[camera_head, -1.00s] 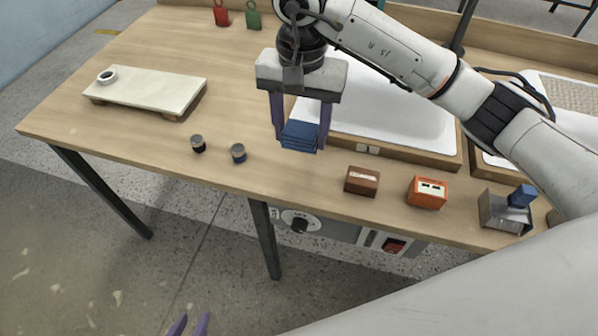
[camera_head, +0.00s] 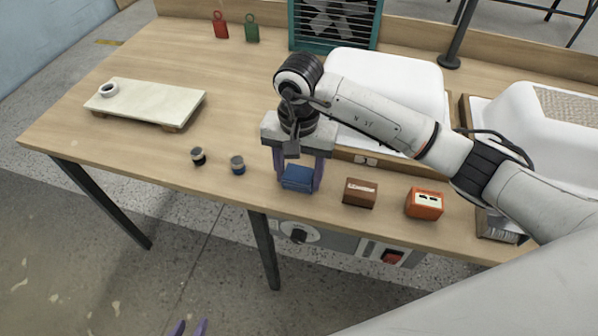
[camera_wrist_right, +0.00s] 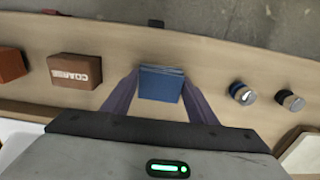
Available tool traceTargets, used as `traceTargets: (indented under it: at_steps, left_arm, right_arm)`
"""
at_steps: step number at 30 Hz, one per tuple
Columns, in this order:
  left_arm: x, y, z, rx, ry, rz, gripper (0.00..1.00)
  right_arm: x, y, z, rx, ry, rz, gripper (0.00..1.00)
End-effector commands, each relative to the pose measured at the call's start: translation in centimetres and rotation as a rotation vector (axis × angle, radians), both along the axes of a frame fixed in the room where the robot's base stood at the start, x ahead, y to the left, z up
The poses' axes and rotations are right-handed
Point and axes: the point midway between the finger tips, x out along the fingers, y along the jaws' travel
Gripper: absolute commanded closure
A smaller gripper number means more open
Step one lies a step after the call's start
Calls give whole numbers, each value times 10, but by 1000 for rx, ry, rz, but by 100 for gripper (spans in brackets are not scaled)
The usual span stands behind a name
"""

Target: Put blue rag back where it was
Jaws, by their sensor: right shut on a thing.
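The blue rag (camera_head: 297,178) is a folded block in layers, near the front edge of the wooden table. It also shows in the right wrist view (camera_wrist_right: 161,84), between the purple fingers. My right gripper (camera_head: 298,184) points down and is shut on the rag. The rag is at or just above the tabletop; I cannot tell whether it touches. My left gripper (camera_head: 190,327) shows only as two purple fingertips at the bottom edge of the head view, apart and empty, off the table.
A brown "COARSE" block (camera_head: 360,193) and an orange block (camera_head: 424,204) sit right of the rag. Two small dark-banded jars (camera_head: 238,165) stand left. A pale board (camera_head: 150,97) holds a white ring. White tub shells (camera_head: 388,80) stand behind. Bare wood surrounds the jars.

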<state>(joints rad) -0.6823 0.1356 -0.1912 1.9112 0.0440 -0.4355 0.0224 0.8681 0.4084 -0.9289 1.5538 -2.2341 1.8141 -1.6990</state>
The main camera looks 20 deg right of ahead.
Motion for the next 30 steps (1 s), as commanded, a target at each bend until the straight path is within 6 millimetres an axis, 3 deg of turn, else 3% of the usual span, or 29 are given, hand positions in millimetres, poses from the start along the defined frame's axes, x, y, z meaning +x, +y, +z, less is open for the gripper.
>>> traceTargets:
  at_steps: [2,3,6,14,19,30]
  left_arm:
    - [0,0,-5,0,1,0,69]
    - [0,0,-4,0,2,0,69]
    - [-1,0,-4,2,4,0,69]
    - [-1,0,-4,2,5,0,69]
    - [-1,0,-2,1,4,1,69]
    - [-3,0,-13,1,8,0,69]
  right_arm:
    - [0,0,-4,-1,-1,0,68]
    - [0,0,-2,-1,-1,0,43]
    - [0,0,-2,0,0,0,29]
    - [0,0,-2,0,0,0,29]
    - [1,0,9,0,-4,0,29]
    - [2,0,86,0,-6,0,29]
